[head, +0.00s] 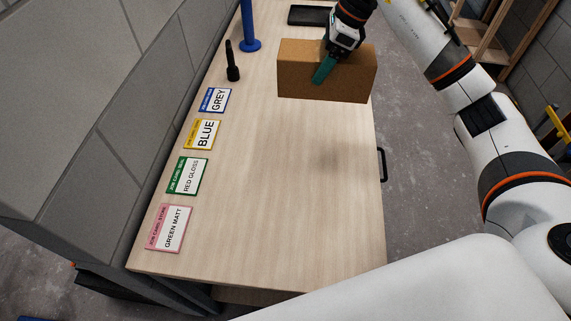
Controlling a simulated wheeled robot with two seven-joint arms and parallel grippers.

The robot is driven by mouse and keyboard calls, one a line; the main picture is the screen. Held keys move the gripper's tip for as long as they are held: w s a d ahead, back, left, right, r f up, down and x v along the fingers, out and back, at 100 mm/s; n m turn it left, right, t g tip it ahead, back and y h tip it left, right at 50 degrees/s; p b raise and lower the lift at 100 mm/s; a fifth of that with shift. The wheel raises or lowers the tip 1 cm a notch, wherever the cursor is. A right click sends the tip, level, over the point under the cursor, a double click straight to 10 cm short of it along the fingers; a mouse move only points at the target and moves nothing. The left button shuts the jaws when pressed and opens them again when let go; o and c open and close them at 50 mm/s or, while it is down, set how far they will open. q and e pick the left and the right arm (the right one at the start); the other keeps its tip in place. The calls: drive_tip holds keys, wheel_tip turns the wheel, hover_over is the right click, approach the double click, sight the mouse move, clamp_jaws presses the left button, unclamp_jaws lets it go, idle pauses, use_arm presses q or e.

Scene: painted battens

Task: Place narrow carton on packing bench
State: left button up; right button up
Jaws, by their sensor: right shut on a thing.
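The narrow carton (305,82) is a plain brown box in the upper right of the head view. My right gripper (324,70) is shut on it, with a teal finger against its near side. The carton hangs level above the far right part of the packing bench (290,200), a pale wooden top. A soft shadow lies on the bench below and nearer than the carton. The gripper's other finger is hidden by the carton. My left gripper is not in view.
Job cards reading GREY (215,100), BLUE (202,134), RED GLOSS (188,176) and GREEN MATT (170,228) lie along the left edge. A black upright tool (233,68), blue post (249,30) and black tray (308,15) stand farther back. The middle and front are clear.

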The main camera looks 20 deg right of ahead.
drive_tip(key=b, duration=0.9)
hover_over(313, 145)
wheel_tip(313, 145, down, 10)
wheel_tip(313, 145, down, 10)
drive_tip(key=shift+a+r+p, duration=0.1)
drive_tip(key=shift+a+p, duration=0.05)
drive_tip(key=shift+p, duration=0.8)
drive_tip(key=shift+f, duration=0.25)
drive_tip(key=o, duration=1.4)
drive_tip(key=shift+o, duration=0.2)
drive_tip(key=shift+r, duration=0.1)
drive_tip(key=shift+d+r, duration=0.2)
drive_tip(key=shift+r, duration=0.1)
drive_tip(key=b+v, duration=0.1)
drive_tip(key=v, duration=1)
drive_tip(key=shift+r, duration=0.1)
